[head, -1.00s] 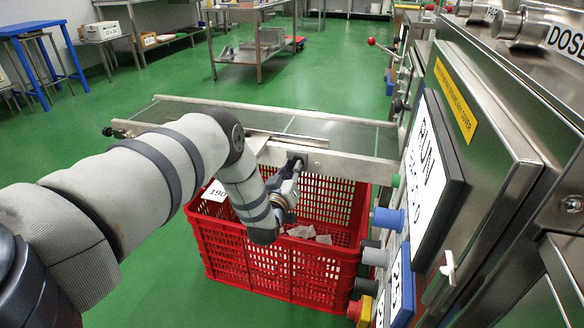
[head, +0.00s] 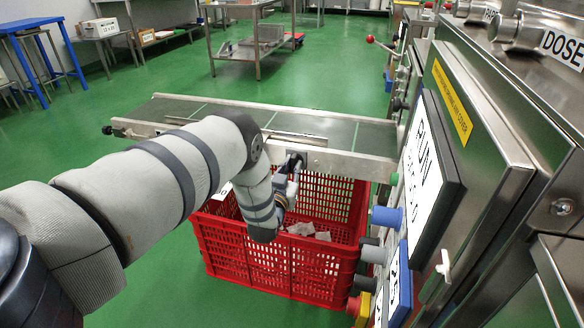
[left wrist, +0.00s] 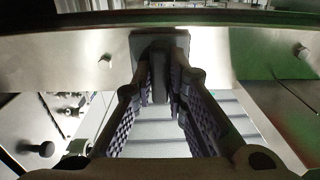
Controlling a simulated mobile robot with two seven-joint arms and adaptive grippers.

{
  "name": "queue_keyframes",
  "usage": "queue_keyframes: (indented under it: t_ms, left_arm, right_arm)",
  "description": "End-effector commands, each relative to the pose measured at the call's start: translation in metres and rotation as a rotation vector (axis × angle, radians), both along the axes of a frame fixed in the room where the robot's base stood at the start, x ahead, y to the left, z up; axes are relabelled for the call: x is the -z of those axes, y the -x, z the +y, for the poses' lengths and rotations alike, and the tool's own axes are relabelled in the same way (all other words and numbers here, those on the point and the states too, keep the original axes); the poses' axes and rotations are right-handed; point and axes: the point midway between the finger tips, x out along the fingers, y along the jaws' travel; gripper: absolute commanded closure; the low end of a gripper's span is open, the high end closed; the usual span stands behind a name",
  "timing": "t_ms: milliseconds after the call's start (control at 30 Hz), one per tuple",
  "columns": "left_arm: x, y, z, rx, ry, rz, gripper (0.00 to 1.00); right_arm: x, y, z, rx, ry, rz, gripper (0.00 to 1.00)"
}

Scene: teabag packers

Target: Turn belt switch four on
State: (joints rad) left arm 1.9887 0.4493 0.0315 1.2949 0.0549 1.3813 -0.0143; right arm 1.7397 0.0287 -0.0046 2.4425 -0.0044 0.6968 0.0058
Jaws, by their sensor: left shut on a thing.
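A conveyor belt (head: 230,112) with a steel side rail (head: 350,165) crosses the middle of the head view. A small dark switch on a square plate (head: 297,156) sits on the rail's near face. My left gripper (head: 291,180) is at this switch, partly hidden behind my own arm. In the left wrist view the black switch knob (left wrist: 159,75) stands between the two ridged fingers of my left gripper (left wrist: 160,88), and they are shut on it. No number shows on this switch. My right gripper is not in view.
A red crate (head: 285,270) with several pale teabags (head: 305,229) stands below the belt end. At the right is a steel machine with a RUN panel (head: 430,170), a blue knob (head: 386,217) and a red button (head: 353,306). Green floor is open at the left.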

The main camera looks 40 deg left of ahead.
Motion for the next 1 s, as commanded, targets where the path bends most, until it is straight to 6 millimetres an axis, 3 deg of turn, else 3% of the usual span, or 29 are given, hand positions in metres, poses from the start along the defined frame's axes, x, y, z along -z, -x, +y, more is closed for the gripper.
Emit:
queue_keyframes:
  t_ms: [267, 300, 367, 667, 767, 1000]
  left_arm:
    - [0.001, 0.0, 0.0, 0.001, -0.003, 0.004, 1.0]
    - [0.001, 0.001, 0.0, 0.001, -0.002, 0.003, 0.8]
    - [0.001, 0.0, 0.0, 0.001, -0.002, 0.003, 0.67]
    - [0.001, 0.001, -0.001, 0.001, 0.0, 0.001, 0.67]
    - [0.002, 0.012, -0.007, 0.001, 0.001, 0.005, 0.67]
    - [0.002, 0.068, -0.038, 0.002, 0.001, 0.008, 0.67]
  right_arm:
    - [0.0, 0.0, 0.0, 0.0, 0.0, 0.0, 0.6]
    - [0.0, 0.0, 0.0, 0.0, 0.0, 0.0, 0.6]
    - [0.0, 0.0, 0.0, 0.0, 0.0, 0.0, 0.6]
    - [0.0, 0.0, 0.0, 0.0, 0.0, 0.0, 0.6]
    - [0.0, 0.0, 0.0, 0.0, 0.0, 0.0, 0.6]
    - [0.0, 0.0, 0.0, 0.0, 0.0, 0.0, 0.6]
